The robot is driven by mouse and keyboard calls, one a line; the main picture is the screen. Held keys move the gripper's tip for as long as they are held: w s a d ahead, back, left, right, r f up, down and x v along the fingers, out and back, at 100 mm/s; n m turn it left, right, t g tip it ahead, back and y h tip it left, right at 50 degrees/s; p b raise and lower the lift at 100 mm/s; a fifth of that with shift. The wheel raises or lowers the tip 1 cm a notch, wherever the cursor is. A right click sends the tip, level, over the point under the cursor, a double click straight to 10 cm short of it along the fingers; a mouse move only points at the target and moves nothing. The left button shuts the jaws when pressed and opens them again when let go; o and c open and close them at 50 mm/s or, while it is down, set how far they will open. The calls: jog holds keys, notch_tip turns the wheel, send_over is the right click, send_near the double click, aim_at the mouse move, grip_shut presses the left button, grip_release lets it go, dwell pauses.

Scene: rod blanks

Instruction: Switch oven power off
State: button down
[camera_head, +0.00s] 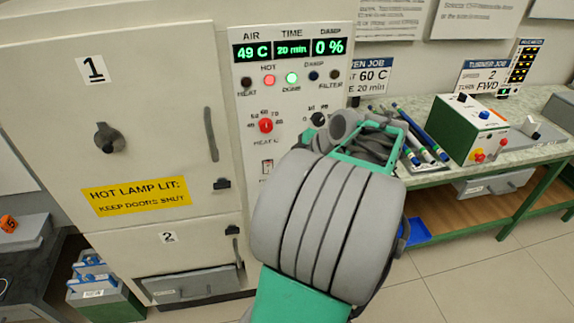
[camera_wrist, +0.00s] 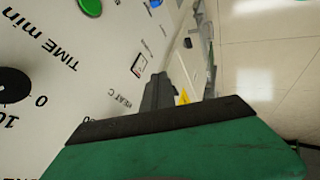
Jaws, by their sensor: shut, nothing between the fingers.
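The oven's control panel (camera_head: 285,50) stands upright at the right of the oven. Its lit displays read AIR 49 C, TIME 20 min and DAMP 0%. A small light rocker switch (camera_head: 267,166) with some red sits low on the panel; the label beneath is mostly hidden by my arm. A small framed part that looks like this switch shows in the wrist view (camera_wrist: 139,66). My gripper (camera_wrist: 160,88) is shut and empty, close to the panel face. In the head view, my wrist hides its fingertips. I cannot tell whether they touch the panel.
The HOT lamp (camera_head: 269,80) glows red and the DOORS lamp (camera_head: 292,78) green. A red knob (camera_head: 266,126) sits above the switch. The oven doors (camera_head: 150,150) look shut.

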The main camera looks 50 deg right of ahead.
jog(key=w+d+f+p, duration=0.1)
jog(key=w+f+p, duration=0.1)
jog(key=w+f, duration=0.3)
jog(key=w, duration=0.3)
jog(key=shift+d+f+p, duration=0.15)
jog(key=shift+d+p, duration=0.2)
jog(key=shift+d, duration=0.05)
jog(key=shift+d, duration=0.15)
